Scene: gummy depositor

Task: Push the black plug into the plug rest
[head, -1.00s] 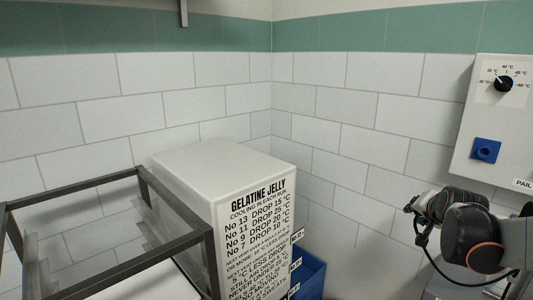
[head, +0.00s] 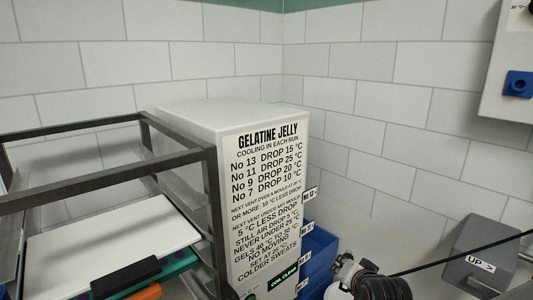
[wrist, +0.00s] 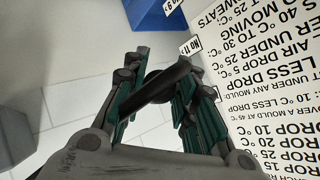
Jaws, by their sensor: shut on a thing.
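In the wrist view my gripper (wrist: 157,86) is shut on a dark, bar-like piece, which I take to be the black plug (wrist: 160,84). It lies slanted between the green-padded fingers, and its ends are partly hidden by them. In the head view only a part of my arm shows at the bottom edge, and the plug cannot be made out there. A black cord runs from there to the right edge. A blue square fitting with a dark centre (head: 518,84) sits on the pale wall panel at upper right. I cannot tell whether it is the plug rest.
A white box with gelatine jelly text (head: 265,190) stands in the middle. Blue bins (head: 318,245) sit beside it. A dark frame (head: 182,140) with a white board (head: 120,240) is at left. A grey box marked UP (head: 487,245) is at lower right.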

